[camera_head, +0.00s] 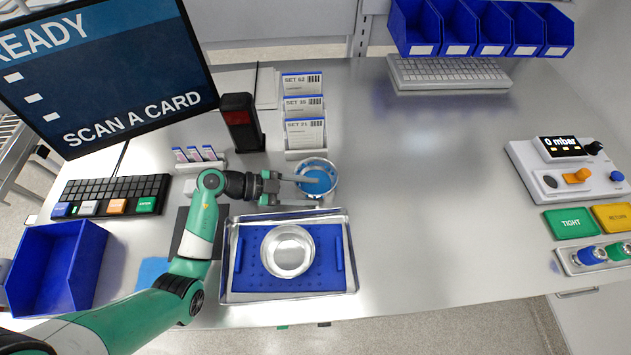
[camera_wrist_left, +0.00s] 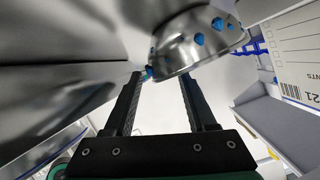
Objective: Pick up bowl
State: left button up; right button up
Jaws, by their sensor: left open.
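A round metal bowl with blue inside (camera_head: 329,168) stands on the steel worktop behind the tray. My left gripper (camera_head: 316,192) is open at its near left side. In the head view one finger overlaps the bowl and the other lies in front of it. The wrist view shows a shiny metal bowl with blue spots (camera_wrist_left: 195,45) close to the fingertips of my left gripper (camera_wrist_left: 165,74); contact cannot be told. A second, plain silver bowl (camera_head: 287,251) sits on a blue mat in a metal tray (camera_head: 350,265). My right gripper is not in view.
Card holders (camera_head: 304,112) and a black post (camera_head: 241,122) stand behind the bowl. A monitor (camera_head: 105,65), keyboard (camera_head: 112,194) and blue bin (camera_head: 60,265) are left. Panels and buttons (camera_head: 572,223) are right. The worktop's middle right (camera_head: 430,190) is clear.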

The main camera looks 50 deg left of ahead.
pick_arm(q)
jog(key=x, duration=0.2)
jog(key=shift+w+d+f, duration=0.1)
jog(key=shift+w+d, duration=0.1)
grip_shut()
